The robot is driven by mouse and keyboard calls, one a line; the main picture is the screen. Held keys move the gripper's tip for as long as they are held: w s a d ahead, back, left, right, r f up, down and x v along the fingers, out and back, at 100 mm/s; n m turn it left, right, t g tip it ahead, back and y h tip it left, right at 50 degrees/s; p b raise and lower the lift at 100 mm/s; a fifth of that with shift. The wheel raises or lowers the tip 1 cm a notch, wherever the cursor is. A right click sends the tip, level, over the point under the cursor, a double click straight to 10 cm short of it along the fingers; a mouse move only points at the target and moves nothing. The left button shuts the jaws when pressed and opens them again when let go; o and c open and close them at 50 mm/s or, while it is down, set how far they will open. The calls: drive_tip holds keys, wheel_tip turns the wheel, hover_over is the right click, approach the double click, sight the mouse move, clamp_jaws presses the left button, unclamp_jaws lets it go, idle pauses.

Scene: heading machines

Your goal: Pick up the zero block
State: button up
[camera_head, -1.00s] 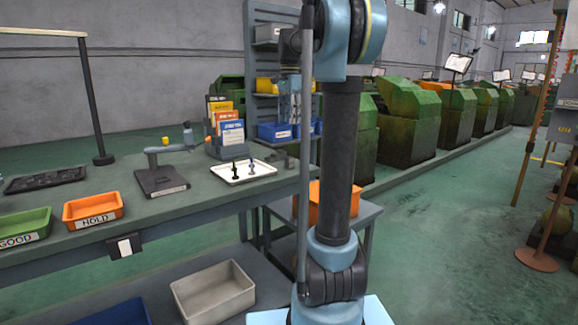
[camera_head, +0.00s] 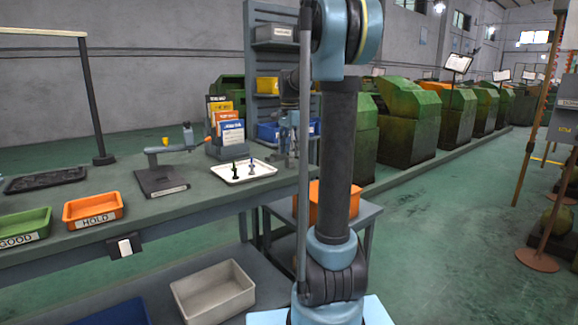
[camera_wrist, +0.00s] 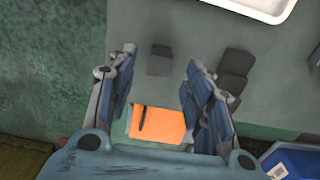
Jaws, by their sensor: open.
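A small dark grey block (camera_wrist: 159,62), which looks like the zero block though no marking is readable, stands on the grey bench top. In the wrist view it lies between and beyond the two fingertips, nearer the left one, apart from both. My gripper (camera_wrist: 160,68) is open and empty above the bench edge. In the head view my gripper (camera_head: 289,145) hangs over the right end of the bench, partly behind my arm. I cannot make out the block in the head view.
A white tray (camera_wrist: 268,6) lies beyond, also in the head view (camera_head: 262,172). An orange bin (camera_wrist: 172,122) sits below the bench edge. A blue bin (camera_wrist: 292,162) is at lower right.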

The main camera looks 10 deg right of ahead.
sight(290, 162)
drive_tip(key=shift+f, duration=2.2)
clamp_jaws()
